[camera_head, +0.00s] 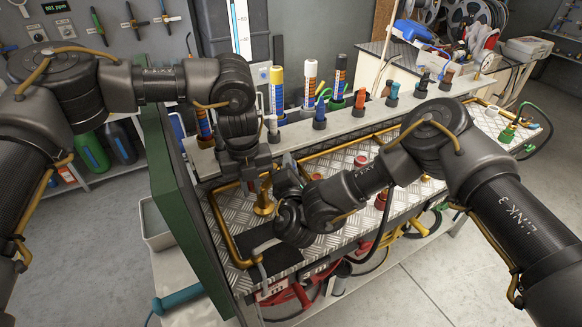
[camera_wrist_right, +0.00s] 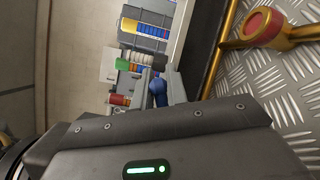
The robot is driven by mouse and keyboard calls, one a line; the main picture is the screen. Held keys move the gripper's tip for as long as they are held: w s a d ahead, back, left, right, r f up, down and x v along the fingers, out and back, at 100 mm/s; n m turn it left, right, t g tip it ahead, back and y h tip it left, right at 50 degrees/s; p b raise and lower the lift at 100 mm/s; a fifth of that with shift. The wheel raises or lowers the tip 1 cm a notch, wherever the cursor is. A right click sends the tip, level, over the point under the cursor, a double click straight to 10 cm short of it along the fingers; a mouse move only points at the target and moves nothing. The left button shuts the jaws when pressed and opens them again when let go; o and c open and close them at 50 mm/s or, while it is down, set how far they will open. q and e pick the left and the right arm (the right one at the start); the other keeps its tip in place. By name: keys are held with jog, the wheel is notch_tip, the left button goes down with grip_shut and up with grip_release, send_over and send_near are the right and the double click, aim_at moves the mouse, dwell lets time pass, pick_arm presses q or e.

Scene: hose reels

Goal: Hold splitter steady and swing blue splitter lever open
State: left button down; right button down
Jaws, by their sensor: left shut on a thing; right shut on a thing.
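A brass fitting (camera_head: 263,204), which looks like the splitter, stands upright on the metal tread-plate bench top, its upper part hidden by my grippers. My left gripper (camera_head: 252,184) points down at the fitting's top and is shut on it, though the contact is partly hidden. My right gripper (camera_head: 277,184) comes in from the right, close beside the left one. In the right wrist view, my right gripper (camera_wrist_right: 166,92) is shut on a blue part, the lever (camera_wrist_right: 158,89), between its fingers. The lever's angle cannot be told, and it is hidden in the head view.
A brass pipe rail (camera_head: 219,218) borders the tread plate, and a dark mat (camera_head: 262,247) lies near its front. A green panel (camera_head: 180,200) stands at the left. Red caps (camera_head: 361,160) sit on the plate.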

jog(key=shift+s+a+r+n+t, duration=0.15)
jog(key=shift+r+n+t, duration=0.1)
jog(key=shift+n, duration=0.3)
jog(key=shift+a+r+n+t, duration=0.15)
jog(key=shift+n+t, duration=0.1)
jog(key=shift+n, duration=0.3)
jog(key=c, duration=1.4)
grip_release()
jog(key=shift+d, duration=0.1)
